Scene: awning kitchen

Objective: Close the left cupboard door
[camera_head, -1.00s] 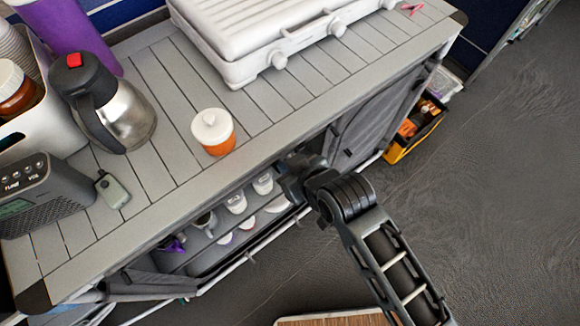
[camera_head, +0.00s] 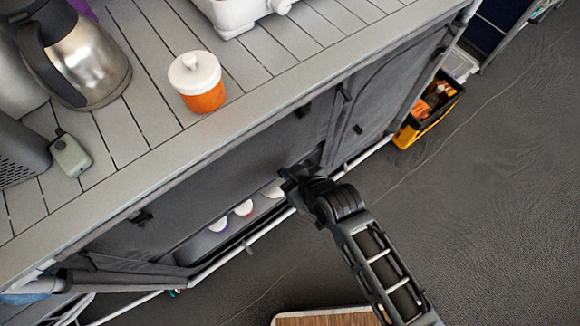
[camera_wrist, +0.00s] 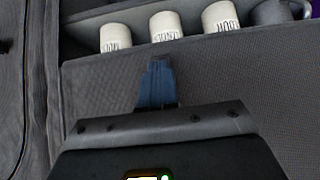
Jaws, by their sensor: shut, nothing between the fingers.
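The cupboard under the slatted counter has grey fabric fronts. On its left side a broad dark grey panel (camera_head: 215,175) spans the upper part of the opening. I cannot tell for sure whether it is the left door. Below it a gap shows several white cups (camera_head: 244,208) on a shelf. A dark fabric flap (camera_head: 120,281) juts out at the lower left. My gripper (camera_head: 287,180) is shut and empty near the right end of the gap. In the wrist view its blue-grey fingertips (camera_wrist: 157,70) point at grey fabric just below labelled cups (camera_wrist: 165,27); contact is unclear.
The right door (camera_head: 385,85) looks flat in its frame. A light rail (camera_head: 250,242) runs along the cupboard's base. A black and yellow crate (camera_head: 430,110) stands beyond the right end. An orange jar (camera_head: 200,85) and steel flask (camera_head: 85,65) stand on the counter.

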